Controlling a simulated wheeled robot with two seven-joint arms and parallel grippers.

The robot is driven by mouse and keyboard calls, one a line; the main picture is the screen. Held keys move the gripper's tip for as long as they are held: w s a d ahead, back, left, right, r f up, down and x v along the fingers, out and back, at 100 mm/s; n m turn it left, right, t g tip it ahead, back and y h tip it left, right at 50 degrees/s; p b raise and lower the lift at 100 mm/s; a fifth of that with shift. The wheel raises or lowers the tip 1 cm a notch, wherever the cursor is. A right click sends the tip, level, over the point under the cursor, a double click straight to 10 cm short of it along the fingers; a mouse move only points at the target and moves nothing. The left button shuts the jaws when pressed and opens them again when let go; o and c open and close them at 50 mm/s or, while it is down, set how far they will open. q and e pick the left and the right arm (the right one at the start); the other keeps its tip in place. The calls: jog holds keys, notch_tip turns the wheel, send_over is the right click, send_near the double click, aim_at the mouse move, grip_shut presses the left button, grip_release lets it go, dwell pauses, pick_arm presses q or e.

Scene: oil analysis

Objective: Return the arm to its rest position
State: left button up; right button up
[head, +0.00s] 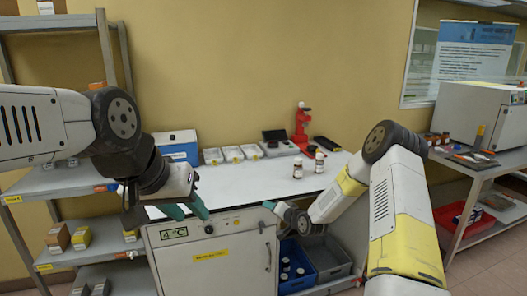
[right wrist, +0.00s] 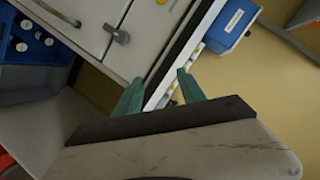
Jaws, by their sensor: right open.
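My left arm comes in from the left in the head view. Its gripper (head: 190,213) hangs in front of the counter's front edge, with its green fingers apart and nothing between them. My right arm reaches in from the lower right, bent at the elbow. Its gripper (head: 269,205) points left near the counter's front edge and is partly hidden by its own wrist. In the right wrist view the two green fingers (right wrist: 158,80) are spread and empty, with the counter front behind them.
The white counter (head: 240,184) holds two small bottles (head: 298,171), (head: 320,162), white trays (head: 232,154), a blue-and-white box (head: 177,146) and a red device (head: 302,122). A blue bin (head: 297,268) stands below. Shelves (head: 65,181) are left; a side table (head: 480,160) is right.

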jog(key=s+d+r+n+g+h, duration=0.2)
jog(key=s+d+r+h, duration=0.15)
jog(key=s+r, duration=0.65)
jog(key=s+d+r+n+g+h, duration=0.15)
jog(key=s+d+r, duration=0.45)
jog(key=r, duration=0.8)
jog(key=s+r+g, duration=0.1)
jog(key=s+r, duration=0.1)
jog(key=s, duration=1.1)
jog(key=s+r+g, duration=0.1)
jog(key=s+r, duration=0.2)
jog(key=s, duration=1)
jog(key=shift+s+d+n, duration=0.2)
jog(key=shift+d+n, duration=0.15)
jog(key=shift+n, duration=0.1)
jog(key=shift+r+g, duration=0.1)
jog(key=shift+g, duration=0.15)
